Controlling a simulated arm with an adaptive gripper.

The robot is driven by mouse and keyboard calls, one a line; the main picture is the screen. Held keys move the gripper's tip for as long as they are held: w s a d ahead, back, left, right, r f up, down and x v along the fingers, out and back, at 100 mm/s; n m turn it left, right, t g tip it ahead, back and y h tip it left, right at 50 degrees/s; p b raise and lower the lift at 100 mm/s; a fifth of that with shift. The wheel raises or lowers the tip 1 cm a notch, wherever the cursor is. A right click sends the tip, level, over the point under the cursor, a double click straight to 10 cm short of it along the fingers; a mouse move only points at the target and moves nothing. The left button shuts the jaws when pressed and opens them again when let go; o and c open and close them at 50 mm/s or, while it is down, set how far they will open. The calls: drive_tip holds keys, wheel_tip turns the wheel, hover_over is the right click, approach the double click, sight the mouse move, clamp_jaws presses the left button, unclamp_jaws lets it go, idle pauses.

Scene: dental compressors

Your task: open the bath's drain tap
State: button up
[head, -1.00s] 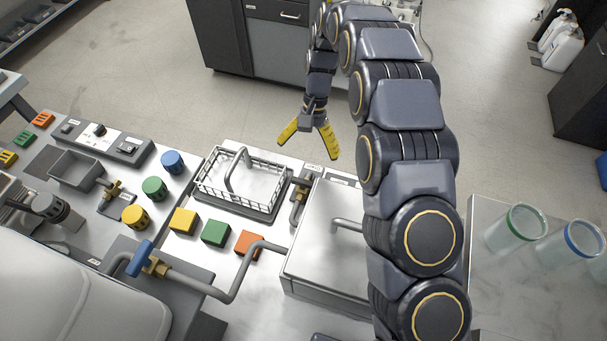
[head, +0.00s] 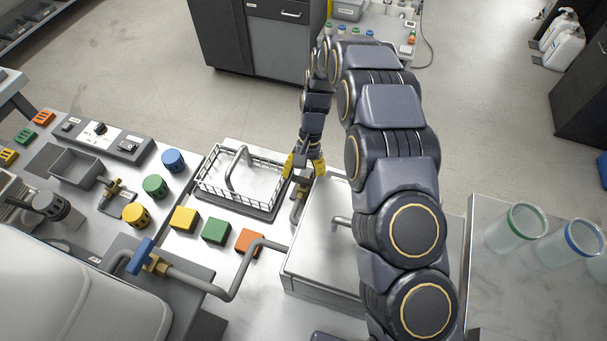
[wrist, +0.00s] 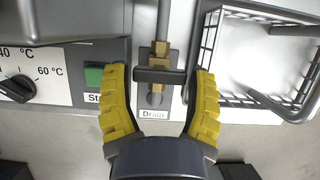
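The drain tap is a brass valve (wrist: 160,60) on a grey pipe, with a dark bar handle (wrist: 158,76) lying crosswise to the pipe. A "Drain" label (wrist: 153,114) sits just below it in the wrist view. In the head view the brass tap (head: 298,208) shows between the wire basket and the bath (head: 325,240), its upper part hidden by my gripper. My gripper (wrist: 160,72) is open, its yellow fingers on either side of the handle with small gaps. In the head view my gripper (head: 304,166) is over the tap. I cannot tell how deep the fingertips reach.
The wire basket (head: 244,209) on its tray stands close beside the tap, near one finger. A green button (wrist: 94,77) and temperature dial (wrist: 17,89) are on the other side. Another tap with a blue handle (head: 140,257) is on the front pipe.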

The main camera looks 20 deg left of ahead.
drive_tip(key=c, duration=0.4)
drive_tip(key=n+h, duration=0.1)
drive_tip(key=n, duration=0.3)
drive_tip(key=shift+h, duration=0.4)
drive_tip(key=n+t+h, duration=0.1)
drive_tip(key=n, duration=0.3)
drive_tip(key=n+t, duration=0.1)
drive_tip(key=n, duration=0.1)
drive_tip(key=n+h, duration=0.1)
drive_tip(key=n, duration=0.2)
drive_tip(key=shift+a+n+t, duration=0.15)
drive_tip(key=shift+n+t, duration=0.15)
drive_tip(key=shift+t, duration=0.1)
drive_tip(key=shift+s+n+t+h, duration=0.15)
drive_tip(key=shift+n+t, duration=0.25)
drive_tip(key=shift+n, duration=0.65)
drive_tip(key=shift+w+n+t+h, duration=0.1)
drive_tip(key=shift+n+t+h, duration=0.25)
drive_tip(key=shift+n, duration=0.7)
drive_tip(key=shift+s, duration=0.1)
